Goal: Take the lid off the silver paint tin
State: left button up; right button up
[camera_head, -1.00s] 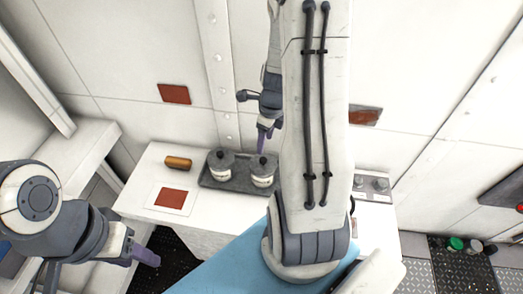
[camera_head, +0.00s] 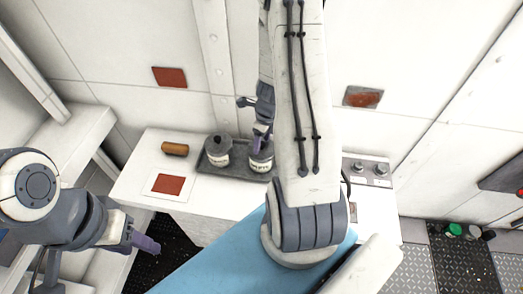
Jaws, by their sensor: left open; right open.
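Two silver paint tins stand upright side by side on a dark tray (camera_head: 238,173) on the white table. The left tin (camera_head: 217,158) has a dark lid (camera_head: 217,140) with a knob. The right tin (camera_head: 260,163) is partly hidden at its top by my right gripper (camera_head: 260,145). That gripper is open with its purple fingers at the top of this tin; I cannot tell whether they touch its lid. My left gripper (camera_head: 146,243) is open and empty, left of and below the table edge.
An orange-brown roller-like object (camera_head: 175,149) and a white sheet with a red-brown patch (camera_head: 168,186) lie left of the tray. A panel with knobs (camera_head: 366,172) is at the table's right. A blue surface (camera_head: 225,259) is in front.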

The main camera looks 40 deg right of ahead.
grip_shut()
